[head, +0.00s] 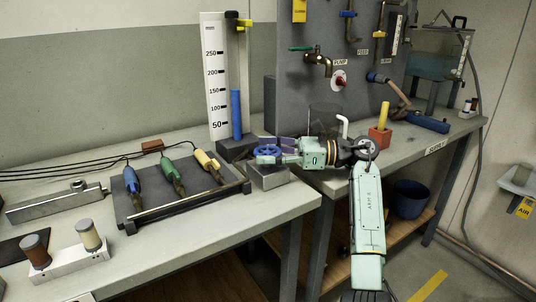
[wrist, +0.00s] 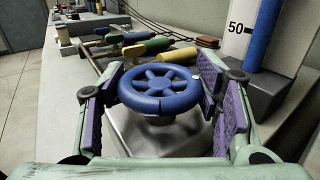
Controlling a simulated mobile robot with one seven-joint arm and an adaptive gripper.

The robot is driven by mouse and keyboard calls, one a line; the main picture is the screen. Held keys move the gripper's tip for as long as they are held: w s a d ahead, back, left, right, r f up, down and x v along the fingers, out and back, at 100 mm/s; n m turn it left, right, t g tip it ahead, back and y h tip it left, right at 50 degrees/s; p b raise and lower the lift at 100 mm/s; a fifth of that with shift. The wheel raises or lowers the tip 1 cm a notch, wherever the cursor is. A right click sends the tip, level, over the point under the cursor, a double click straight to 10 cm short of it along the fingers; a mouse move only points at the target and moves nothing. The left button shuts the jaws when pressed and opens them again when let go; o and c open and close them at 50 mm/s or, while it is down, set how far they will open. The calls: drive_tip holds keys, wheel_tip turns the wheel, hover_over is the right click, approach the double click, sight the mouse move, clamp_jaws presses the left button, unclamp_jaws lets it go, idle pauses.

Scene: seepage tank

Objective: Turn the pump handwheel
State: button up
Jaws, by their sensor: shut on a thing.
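The pump handwheel (wrist: 160,88) is a blue spoked wheel on a short grey stem above a metal block (wrist: 155,138). In the head view the handwheel (head: 268,151) is at the right end of the bench, partly hidden by my gripper (head: 275,148). In the wrist view my gripper (wrist: 158,98) has its purple finger pads on the left and right sides of the wheel rim. It is shut on the wheel.
A scaled gauge board (head: 215,85) with a blue column stands behind the handwheel. A tray (head: 180,205) with blue, green and yellow-handled tools lies to the left. A grey panel (head: 340,90) with taps rises behind my arm.

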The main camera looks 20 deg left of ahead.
drive_tip(key=shift+f, duration=0.1)
drive_tip(key=o, duration=1.2)
drive_tip(key=v, duration=1.2)
